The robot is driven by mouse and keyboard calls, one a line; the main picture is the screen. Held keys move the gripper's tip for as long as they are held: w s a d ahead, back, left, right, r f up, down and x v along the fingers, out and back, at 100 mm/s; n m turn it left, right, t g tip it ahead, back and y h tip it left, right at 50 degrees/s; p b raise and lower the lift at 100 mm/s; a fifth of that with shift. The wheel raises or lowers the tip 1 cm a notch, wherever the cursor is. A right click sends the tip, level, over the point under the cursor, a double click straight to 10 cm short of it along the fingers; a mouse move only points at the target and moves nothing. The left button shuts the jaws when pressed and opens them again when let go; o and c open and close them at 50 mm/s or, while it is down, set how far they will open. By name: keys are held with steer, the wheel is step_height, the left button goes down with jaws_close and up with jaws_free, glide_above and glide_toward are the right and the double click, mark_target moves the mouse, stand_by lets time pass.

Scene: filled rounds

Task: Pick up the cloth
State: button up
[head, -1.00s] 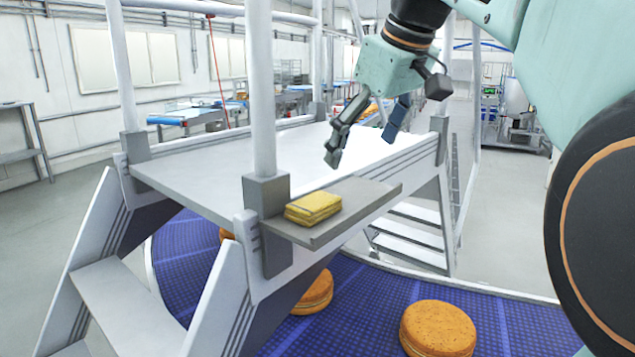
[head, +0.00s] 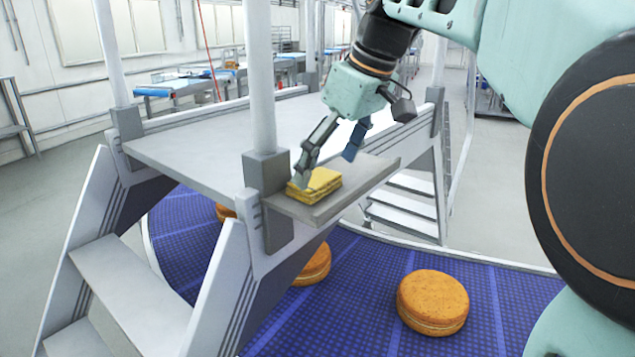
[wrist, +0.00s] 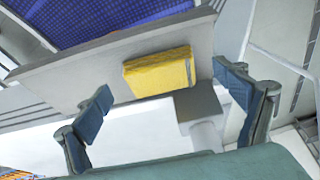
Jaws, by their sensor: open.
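The cloth (head: 321,186) is a yellow folded stack lying on a small grey shelf (head: 350,192) that juts from the side of the white step platform. In the wrist view the cloth (wrist: 157,73) lies between and just beyond my open fingertips. My gripper (head: 326,172) is open and empty, pointing down over the shelf. In the head view its left finger overlaps the cloth's left end; I cannot tell whether it touches. In the wrist view my gripper (wrist: 161,82) has one finger on each side of the cloth, the right finger nearer to it.
A white post (head: 260,80) with a grey base rises just left of the cloth. The platform deck (head: 190,150) behind is bare. Below, a blue conveyor belt (head: 370,300) carries several round orange cakes, one of them (head: 432,302) at the right. Steps lead down on both sides.

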steer(key=shift+x, duration=1.15)
steer(key=c, duration=1.2)
steer(key=shift+c, duration=0.2)
steer(key=shift+r, duration=0.15)
steer(key=shift+r, duration=0.55)
steer(key=s+a+r, duration=0.1)
steer(key=r, duration=0.1)
steer(key=s+a+r, duration=0.1)
steer(key=r, duration=0.2)
steer(key=s+a+r, duration=0.1)
steer(key=r, duration=0.1)
steer(key=shift+a+r, duration=0.15)
steer(key=shift+a, duration=0.05)
steer(key=s+a+r, duration=0.4)
steer(key=s+a, duration=0.2)
steer(key=a, duration=0.1)
steer(key=shift+s+r, duration=0.2)
steer(key=shift+s, duration=0.1)
